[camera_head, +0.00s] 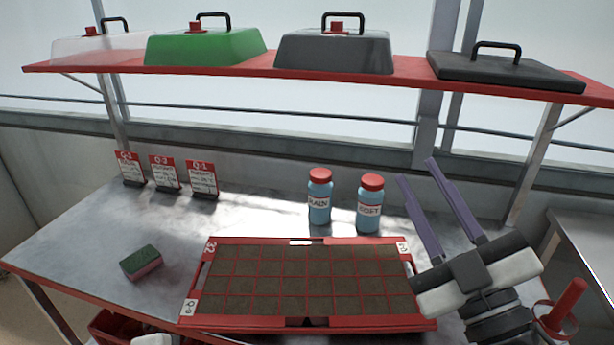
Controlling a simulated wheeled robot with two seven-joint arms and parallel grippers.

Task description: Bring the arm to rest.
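My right gripper (437,209) is at the right of the camera_head view, above the table's right part. Its two long purple fingers stand apart with nothing between them, pointing up and to the left in the picture. The fingers are right of the blue bottles, and the gripper body overlaps the right end of the seed tray (310,322) in the picture. The red tray holds dark soil in a grid of cells. I cannot tell how high the gripper is above the table. My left gripper is not in view.
Two blue bottles with red caps (320,196) (370,203) stand behind the tray. Three label cards (164,173) and a green-pink sponge (141,262) are at left. A red shelf (410,80) with several lids spans the back.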

